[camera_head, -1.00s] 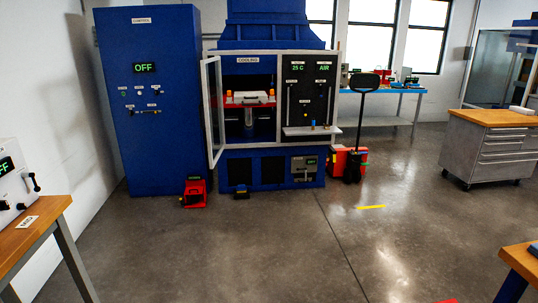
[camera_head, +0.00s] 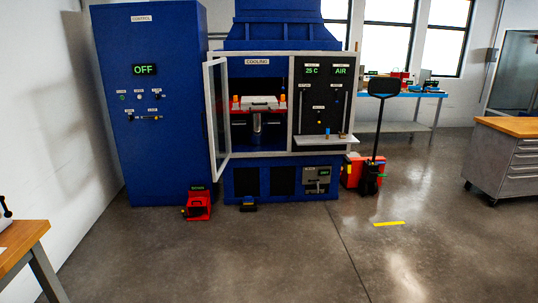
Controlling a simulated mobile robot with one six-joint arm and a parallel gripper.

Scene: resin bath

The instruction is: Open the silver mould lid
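A silver-white flat block (camera_head: 259,103), which looks like the mould with its lid, sits on a red plate (camera_head: 243,110) inside the blue press. Orange pieces stand at both ends of the plate. A grey column shows below it. From this distance I cannot tell the lid from the mould body. The glass door (camera_head: 217,115) of the press is swung open to the left, so the front of the chamber is exposed. My gripper is not in view.
A blue cabinet (camera_head: 150,175) reading OFF stands left of the press. A red pallet jack (camera_head: 367,172) stands right. A wooden-topped bench (camera_head: 22,238) is near left. The middle floor is clear.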

